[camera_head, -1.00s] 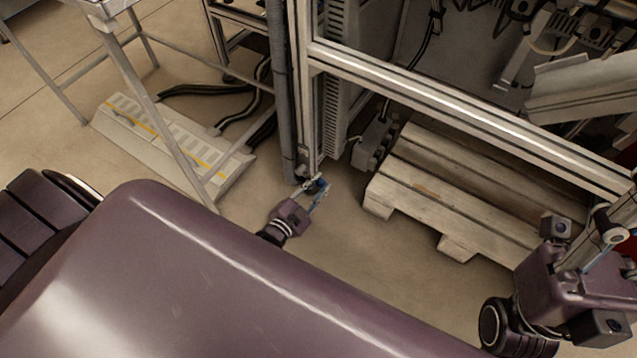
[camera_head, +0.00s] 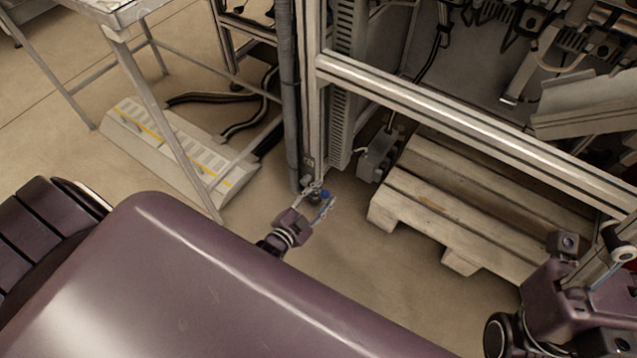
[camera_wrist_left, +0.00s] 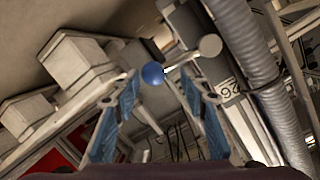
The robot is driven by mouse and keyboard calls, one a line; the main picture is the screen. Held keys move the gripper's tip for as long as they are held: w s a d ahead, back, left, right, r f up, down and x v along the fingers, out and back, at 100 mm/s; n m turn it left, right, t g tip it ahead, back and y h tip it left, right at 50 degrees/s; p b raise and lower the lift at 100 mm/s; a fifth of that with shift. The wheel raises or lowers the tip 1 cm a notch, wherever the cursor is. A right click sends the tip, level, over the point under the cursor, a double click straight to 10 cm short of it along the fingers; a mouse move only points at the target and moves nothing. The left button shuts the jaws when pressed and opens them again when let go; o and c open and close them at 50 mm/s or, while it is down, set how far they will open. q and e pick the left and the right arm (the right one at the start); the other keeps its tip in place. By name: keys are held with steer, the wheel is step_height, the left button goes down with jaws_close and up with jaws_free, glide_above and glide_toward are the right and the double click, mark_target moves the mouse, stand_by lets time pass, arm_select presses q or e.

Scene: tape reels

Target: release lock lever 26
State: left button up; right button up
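The lock lever shows in the left wrist view with a blue ball knob (camera_wrist_left: 153,73) on a pale rod and a grey round end (camera_wrist_left: 209,45). A label reading 26 (camera_wrist_left: 229,88) is on the post beside it. In the head view the blue knob (camera_head: 325,195) is small, at the foot of the frame post. My left gripper (camera_head: 323,203) is there, its fingers apart. In the left wrist view its blue-padded fingers (camera_wrist_left: 162,100) are open, with the blue knob ahead between them; contact is not visible. My right gripper (camera_head: 622,243) is at the right edge, partly cut off.
A wooden pallet (camera_head: 455,205) lies right of the post, under a metal crossbar (camera_head: 450,115). A grey corrugated conduit (camera_wrist_left: 243,40) runs along the post. A cable ramp (camera_head: 180,150) and a metal table leg (camera_head: 165,115) stand left.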

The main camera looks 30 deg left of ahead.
arm_select(q)
steer(key=v, duration=1.2)
steer(key=shift+a, duration=0.15)
steer(key=shift+f, duration=0.1)
steer(key=shift+c, duration=0.3)
